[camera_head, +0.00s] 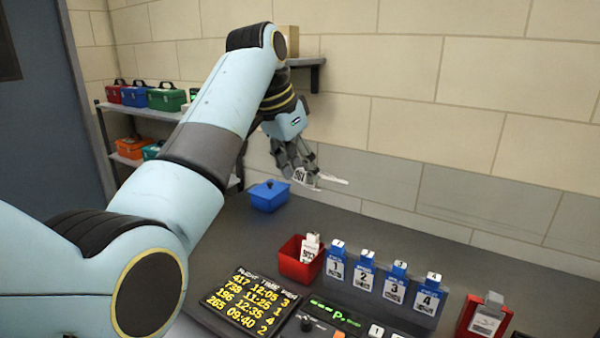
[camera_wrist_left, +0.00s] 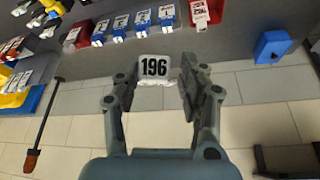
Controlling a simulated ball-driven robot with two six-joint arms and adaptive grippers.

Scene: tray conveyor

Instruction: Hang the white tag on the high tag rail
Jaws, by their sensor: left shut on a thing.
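My left gripper (camera_head: 303,178) is shut on a white tag (camera_head: 299,174) and holds it above the far side of the dark counter. In the left wrist view, the tag (camera_wrist_left: 153,67) faces the camera, reads 196, and sits between the two fingertips (camera_wrist_left: 162,84). A thin pale strip (camera_head: 333,180) shows beside the fingertips in the head view; I cannot tell whether it is part of the tag. I cannot make out a high tag rail in either view. My right gripper is not in view.
A red bin (camera_head: 291,270) holds white tags. Several blue numbered holders (camera_head: 366,272) stand to its right. A flight board (camera_head: 240,300) lies in front. A blue box (camera_head: 262,202) sits behind. A wall shelf (camera_head: 306,61) is above; a rack (camera_head: 140,111) with cases stands left.

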